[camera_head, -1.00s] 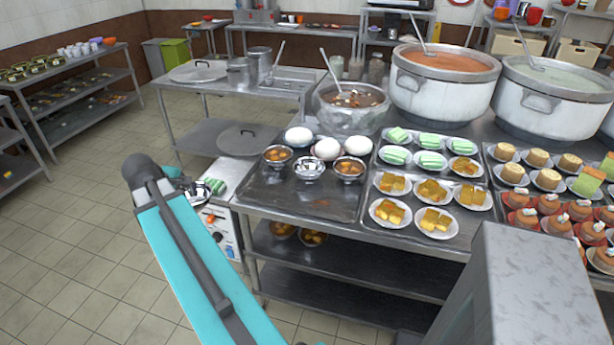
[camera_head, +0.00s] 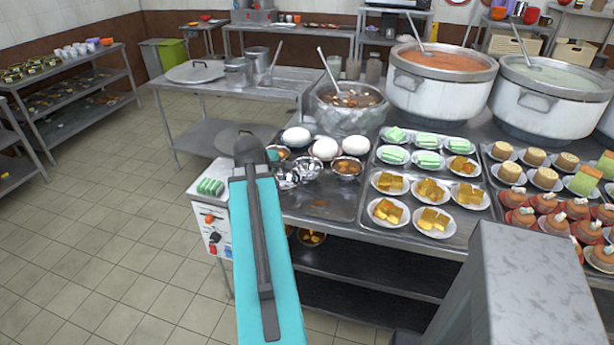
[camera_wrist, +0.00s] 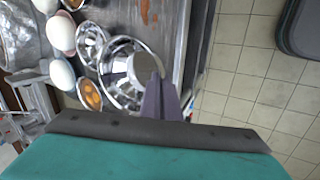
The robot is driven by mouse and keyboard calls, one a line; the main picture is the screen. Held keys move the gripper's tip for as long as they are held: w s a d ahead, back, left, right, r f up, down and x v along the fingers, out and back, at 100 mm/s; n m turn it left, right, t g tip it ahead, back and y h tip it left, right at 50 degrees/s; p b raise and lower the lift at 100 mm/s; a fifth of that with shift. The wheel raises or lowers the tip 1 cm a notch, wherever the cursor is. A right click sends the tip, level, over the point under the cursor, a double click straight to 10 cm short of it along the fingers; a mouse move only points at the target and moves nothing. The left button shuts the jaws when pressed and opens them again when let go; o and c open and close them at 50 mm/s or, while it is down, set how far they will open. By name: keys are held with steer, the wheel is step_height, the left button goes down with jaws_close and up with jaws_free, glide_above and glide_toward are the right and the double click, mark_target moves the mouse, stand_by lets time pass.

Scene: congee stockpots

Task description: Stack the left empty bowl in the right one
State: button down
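The left empty bowl (camera_wrist: 118,84) is a shiny metal bowl, large in the wrist view. My gripper (camera_wrist: 157,84) has its fingers shut on this bowl's rim. In the head view the held bowl (camera_head: 284,179) shows just right of my arm, which hides the gripper. The right empty bowl (camera_head: 308,168), also shiny metal, sits on the tray; it shows smaller in the wrist view (camera_wrist: 89,40). The held bowl is beside it, to its left in the head view, and their outlines nearly meet. I cannot tell whether they touch.
A filled bowl (camera_head: 347,168) stands right of the empty one, another (camera_head: 278,153) behind my arm. White round lids or buns (camera_head: 325,149) sit behind them. Plates of yellow cakes (camera_head: 389,211) stand at right.

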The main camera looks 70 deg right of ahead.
steer(key=shift+m, duration=0.4)
steer(key=s+d, duration=0.1)
steer(key=s, duration=0.1)
steer(key=s+d, duration=0.1)
steer(key=s, duration=0.2)
steer(key=s+d, duration=0.1)
steer(key=s, duration=0.2)
steer(key=shift+d, duration=0.15)
steer(key=shift+d, duration=0.1)
steer(key=shift+w+d+f+p, duration=0.25)
steer(key=shift+w+d+p, duration=0.65)
steer(key=shift+d, duration=1.5)
steer(key=shift+w+d+f+p, duration=0.4)
steer(key=shift+w+d, duration=0.9)
steer(key=shift+d, duration=1.1)
steer(key=shift+w+d+f+p, duration=0.15)
steer(key=shift+w+d+p, duration=0.8)
steer(key=shift+d, duration=1.45)
steer(key=shift+w, duration=0.15)
steer(key=shift+f, duration=0.1)
steer(key=shift+f+p, duration=0.65)
steer(key=shift+f, duration=1)
steer(key=shift+a, duration=0.1)
steer(key=c, duration=2)
jaws_free()
steer(key=shift+f, duration=0.15)
